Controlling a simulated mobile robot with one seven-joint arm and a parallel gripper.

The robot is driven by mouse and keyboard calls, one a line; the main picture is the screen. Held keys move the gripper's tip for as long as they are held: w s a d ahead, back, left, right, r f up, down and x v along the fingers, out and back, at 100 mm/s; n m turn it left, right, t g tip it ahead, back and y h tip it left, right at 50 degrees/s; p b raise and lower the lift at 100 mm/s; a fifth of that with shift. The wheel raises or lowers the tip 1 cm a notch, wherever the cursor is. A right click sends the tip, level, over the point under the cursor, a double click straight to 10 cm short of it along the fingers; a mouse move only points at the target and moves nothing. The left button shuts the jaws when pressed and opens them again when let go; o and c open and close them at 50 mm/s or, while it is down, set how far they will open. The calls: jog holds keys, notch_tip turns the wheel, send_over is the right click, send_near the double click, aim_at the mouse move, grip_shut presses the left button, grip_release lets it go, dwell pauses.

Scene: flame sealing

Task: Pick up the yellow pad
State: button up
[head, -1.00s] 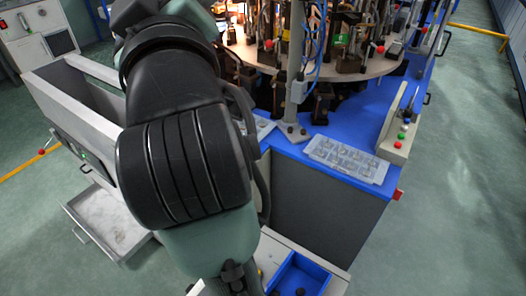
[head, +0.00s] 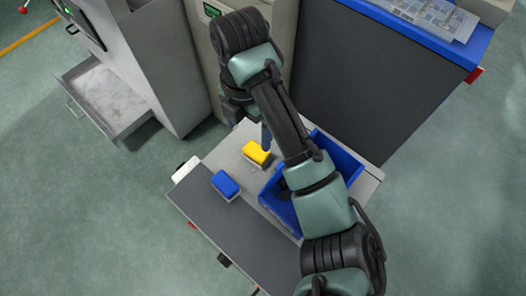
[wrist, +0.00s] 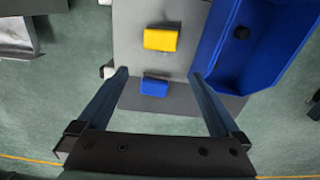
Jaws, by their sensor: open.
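The yellow pad (head: 257,153) lies on the light grey top of a small cart in the head view. In the wrist view the yellow pad (wrist: 161,39) is ahead of my gripper (wrist: 158,74), just beyond the fingertips and roughly centred between them. My gripper is open and empty, its two blue-grey fingers apart. In the head view the fingers (head: 266,137) show only in part, close beside the yellow pad, with the rest hidden by the arm. They seem to be above the cart, not touching the pad.
A blue pad (head: 226,185) lies near the yellow one, also visible in the wrist view (wrist: 154,87). A blue bin (head: 343,158) stands on the cart to the right, partly behind my arm. An open drawer (head: 104,98) is at the left. A tall cabinet stands behind the cart.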

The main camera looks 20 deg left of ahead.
aim_at(253, 154)
notch_tip(253, 154, down, 8)
jog(key=b, duration=0.3)
jog(key=shift+r, duration=0.25)
jog(key=shift+w+d+f+b, duration=0.15)
jog(key=shift+f+b, duration=0.45)
jog(key=shift+f, duration=0.3)
jog(key=shift+w+a+f+b, duration=0.1)
jog(key=shift+w+f+b, duration=0.1)
jog(key=shift+f+b, duration=0.55)
jog(key=shift+w+d+f+b, duration=0.15)
jog(key=shift+f+b, duration=0.25)
jog(key=shift+f, duration=0.65)
jog(key=shift+r, duration=0.1)
jog(key=shift+c, duration=0.3)
jog(key=c, duration=1.1)
notch_tip(253, 154, up, 10)
jog(key=p, duration=0.4)
jog(key=shift+p, duration=0.3)
